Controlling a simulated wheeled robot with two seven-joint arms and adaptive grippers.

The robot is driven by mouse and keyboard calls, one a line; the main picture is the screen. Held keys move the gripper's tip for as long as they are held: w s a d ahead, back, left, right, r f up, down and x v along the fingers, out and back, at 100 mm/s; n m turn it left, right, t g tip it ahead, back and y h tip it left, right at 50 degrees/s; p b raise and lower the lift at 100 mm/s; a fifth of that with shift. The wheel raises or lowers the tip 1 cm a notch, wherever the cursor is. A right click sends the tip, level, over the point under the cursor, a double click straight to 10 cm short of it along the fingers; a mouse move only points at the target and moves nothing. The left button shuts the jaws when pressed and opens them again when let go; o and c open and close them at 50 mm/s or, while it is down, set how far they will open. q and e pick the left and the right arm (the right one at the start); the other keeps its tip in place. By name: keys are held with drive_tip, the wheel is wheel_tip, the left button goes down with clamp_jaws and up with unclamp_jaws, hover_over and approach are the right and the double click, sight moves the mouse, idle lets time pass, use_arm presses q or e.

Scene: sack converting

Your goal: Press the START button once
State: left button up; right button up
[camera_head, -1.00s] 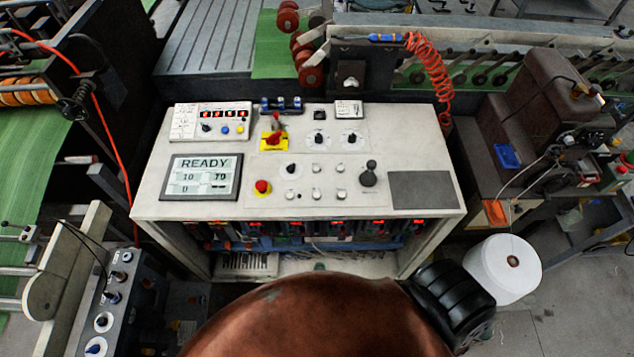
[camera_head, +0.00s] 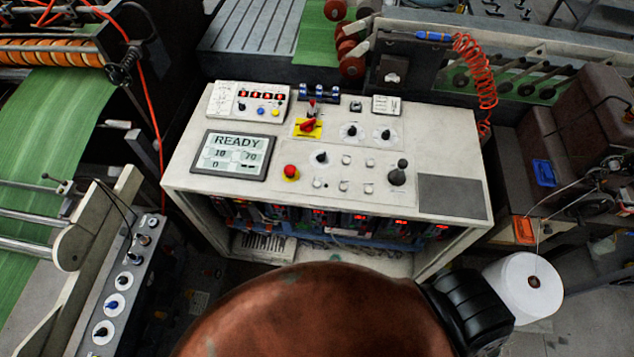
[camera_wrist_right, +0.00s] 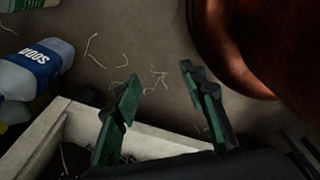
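The control console (camera_head: 300,108) stands in front of me in the head view, with a white sloped top. Its screen (camera_head: 233,154) reads READY. Several small pale push buttons (camera_head: 344,186) sit in rows at its middle, but their labels are too small to read, so I cannot tell which is START. My right gripper (camera_wrist_right: 160,77) shows in the right wrist view, fingers apart and empty, above the floor and away from the buttons. My left gripper is not in view.
A red-and-yellow rotary switch (camera_head: 309,126), black knobs and a dark joystick-like knob (camera_head: 397,173) surround the buttons. A white roll (camera_head: 522,287) stands at the right. A smaller switch box (camera_head: 120,290) is at the lower left. A plastic bottle (camera_wrist_right: 38,68) lies near my right gripper.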

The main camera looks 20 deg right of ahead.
clamp_jaws()
idle(1.4)
